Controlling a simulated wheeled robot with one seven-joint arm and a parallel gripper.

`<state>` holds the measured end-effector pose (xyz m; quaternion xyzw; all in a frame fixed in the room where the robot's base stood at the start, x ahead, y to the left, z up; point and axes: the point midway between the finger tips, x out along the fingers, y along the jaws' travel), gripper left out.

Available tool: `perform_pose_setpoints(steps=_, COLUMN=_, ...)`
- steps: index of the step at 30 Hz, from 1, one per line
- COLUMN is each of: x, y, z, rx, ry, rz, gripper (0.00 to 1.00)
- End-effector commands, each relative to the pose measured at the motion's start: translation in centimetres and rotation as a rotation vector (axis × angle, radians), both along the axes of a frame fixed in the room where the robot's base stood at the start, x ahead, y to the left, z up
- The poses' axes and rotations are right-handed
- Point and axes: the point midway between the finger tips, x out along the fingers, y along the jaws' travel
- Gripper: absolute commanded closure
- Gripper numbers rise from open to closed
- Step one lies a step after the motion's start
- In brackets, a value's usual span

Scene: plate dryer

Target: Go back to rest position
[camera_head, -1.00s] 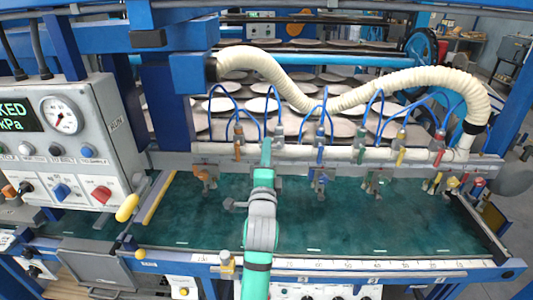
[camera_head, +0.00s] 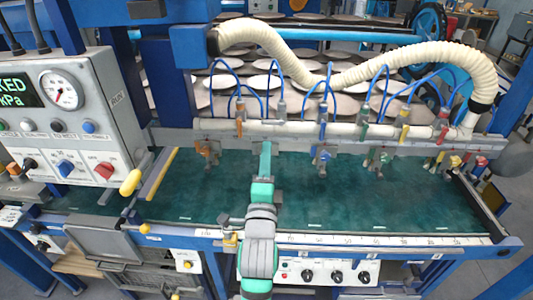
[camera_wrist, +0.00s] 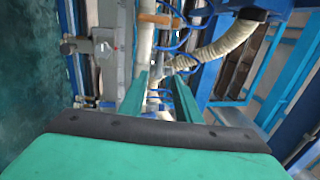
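My gripper (camera_head: 265,150) is at the end of my green and grey arm, over the green bed of the plate dryer. In the wrist view its two green fingers (camera_wrist: 160,95) stand apart with nothing visible between them. The dryer's white pipe (camera_head: 340,129) with coloured valves runs behind the gripper. In the head view the fingertips lie just below this pipe; their exact distance from it is unclear.
A control box (camera_head: 75,125) with gauge and knobs stands at the left. A cream hose (camera_head: 410,78) arches above the pipe. Several round plates (camera_head: 345,104) lie behind. The front rail (camera_head: 370,240) edges the bed. The green bed (camera_head: 400,205) is mostly clear to the right.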

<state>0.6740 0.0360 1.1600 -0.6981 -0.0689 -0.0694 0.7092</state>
Motion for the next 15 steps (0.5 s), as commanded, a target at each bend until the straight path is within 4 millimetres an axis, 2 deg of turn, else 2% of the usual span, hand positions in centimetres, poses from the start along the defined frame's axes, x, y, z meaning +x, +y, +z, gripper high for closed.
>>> perform_pose_setpoints(steps=11, x=0.0, y=0.0, z=-0.1, rx=-0.004, ry=0.001, rz=-0.001, gripper=0.70)
perform_pose_setpoints(steps=15, x=-0.7, y=-0.4, z=-1.9, rx=-0.065, ry=0.013, rz=-0.011, gripper=0.70)
